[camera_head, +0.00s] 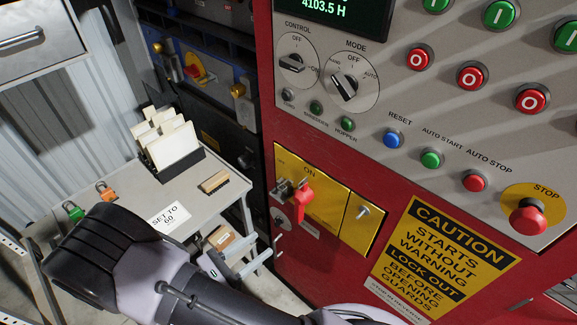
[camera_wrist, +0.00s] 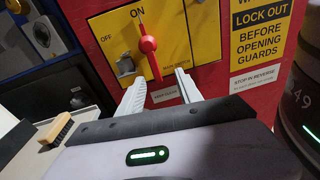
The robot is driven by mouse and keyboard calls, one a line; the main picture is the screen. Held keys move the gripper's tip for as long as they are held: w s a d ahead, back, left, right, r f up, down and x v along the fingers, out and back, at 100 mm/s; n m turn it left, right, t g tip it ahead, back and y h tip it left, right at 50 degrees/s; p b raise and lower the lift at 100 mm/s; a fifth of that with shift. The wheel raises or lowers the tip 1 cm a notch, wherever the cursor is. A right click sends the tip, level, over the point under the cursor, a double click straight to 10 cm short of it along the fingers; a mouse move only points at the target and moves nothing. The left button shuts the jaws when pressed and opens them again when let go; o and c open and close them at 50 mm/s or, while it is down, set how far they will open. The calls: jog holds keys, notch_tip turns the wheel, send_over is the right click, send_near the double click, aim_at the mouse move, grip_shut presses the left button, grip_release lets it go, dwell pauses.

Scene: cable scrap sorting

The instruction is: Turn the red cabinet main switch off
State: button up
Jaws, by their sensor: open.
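The main switch is a red handle (camera_head: 303,200) on a yellow plate (camera_head: 340,188) low on the red cabinet. In the wrist view the handle (camera_wrist: 148,45) stands nearly upright, in line with the ON label above it; OFF is marked to its left. My gripper (camera_wrist: 160,90) is open and empty, its two pale fingers just below the handle's lower end, one to each side; I cannot tell whether they touch it. In the head view my gripper (camera_head: 270,250) is below and left of the switch. A metal fitting (camera_wrist: 125,66) sits left of the handle.
A control panel (camera_head: 390,110) with knobs and buttons is above the switch, with a red STOP button (camera_head: 528,216) at right. A caution sign (camera_head: 440,250) is to the right. A grey table (camera_head: 215,165) with a card rack (camera_head: 170,145) and brush (camera_head: 214,181) stands left.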

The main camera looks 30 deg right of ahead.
aim_at(296, 210)
jog(key=shift+n+t, duration=0.8)
jog(key=b+x, duration=0.1)
jog(key=x, duration=0.4)
jog(key=b+x, duration=0.2)
jog(key=x, duration=0.4)
jog(key=f+b+x, duration=0.1)
jog(key=x, duration=0.5)
jog(key=shift+w+f, duration=0.15)
jog(key=shift+w, duration=0.15)
jog(key=shift+c, duration=0.4)
grip_shut()
